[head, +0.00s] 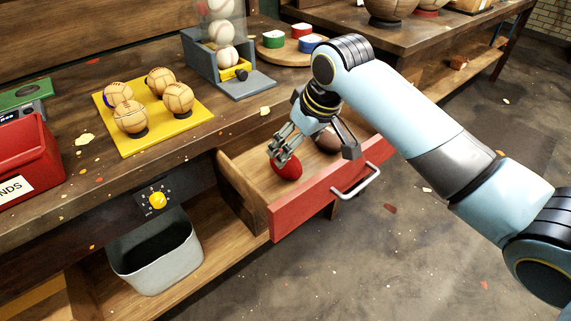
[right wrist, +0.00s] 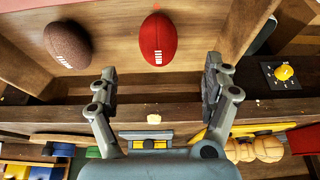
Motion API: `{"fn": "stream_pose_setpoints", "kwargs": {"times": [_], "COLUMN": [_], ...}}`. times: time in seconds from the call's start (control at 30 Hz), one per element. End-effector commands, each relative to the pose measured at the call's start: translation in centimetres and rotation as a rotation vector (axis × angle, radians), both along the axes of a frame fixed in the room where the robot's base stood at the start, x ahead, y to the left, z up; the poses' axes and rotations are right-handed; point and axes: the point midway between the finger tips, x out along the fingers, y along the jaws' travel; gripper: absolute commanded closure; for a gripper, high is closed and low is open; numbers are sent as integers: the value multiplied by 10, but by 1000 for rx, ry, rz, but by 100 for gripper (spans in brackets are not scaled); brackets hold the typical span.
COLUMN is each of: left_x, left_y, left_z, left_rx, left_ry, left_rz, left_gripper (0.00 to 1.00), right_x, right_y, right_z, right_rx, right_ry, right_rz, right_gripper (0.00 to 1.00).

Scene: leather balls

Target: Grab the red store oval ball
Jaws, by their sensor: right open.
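The red oval ball (head: 288,168) lies in the open drawer (head: 318,206) under the bench. In the right wrist view the red ball (right wrist: 157,39) shows whole, with white laces, between and beyond the fingertips. My right gripper (head: 285,147) reaches down into the drawer just above the ball. In the right wrist view its two fingers (right wrist: 160,78) are wide apart with nothing between them. A brown oval ball (head: 326,140) lies in the drawer beside the red one, and it also shows in the right wrist view (right wrist: 68,44). My left gripper is not in view.
The drawer's red front with a metal handle (head: 357,183) and its wooden sides surround the balls. Above on the bench are a yellow mat (head: 152,143) with several tan balls, a baseball dispenser (head: 236,82) and a red bin (head: 30,155). A grey bin (head: 160,265) stands on the lower shelf.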

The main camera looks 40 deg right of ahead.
Motion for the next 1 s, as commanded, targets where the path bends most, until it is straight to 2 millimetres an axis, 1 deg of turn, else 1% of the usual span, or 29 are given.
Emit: {"fn": "stream_pose_setpoints", "kwargs": {"times": [0.03,0.1,0.33,0.5,0.6,0.7,0.9,1.0], "left_x": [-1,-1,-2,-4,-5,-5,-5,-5], "left_y": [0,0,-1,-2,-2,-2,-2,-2], "left_z": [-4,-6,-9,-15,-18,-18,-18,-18], "left_rx": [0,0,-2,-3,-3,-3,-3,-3], "left_ry": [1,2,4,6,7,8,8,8], "left_rz": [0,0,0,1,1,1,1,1], "left_gripper": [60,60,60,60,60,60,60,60], "right_x": [3,7,16,29,34,35,36,35], "right_y": [1,1,1,-1,0,0,0,0], "right_z": [-11,-21,-39,-63,-74,-78,-78,-78], "right_rx": [2,1,1,0,0,0,0,0], "right_ry": [2,1,1,2,1,0,-1,-1], "right_rz": [-1,-1,-1,0,-1,0,1,1], "right_gripper": [17,17,17,17,17,17,17,30]}}
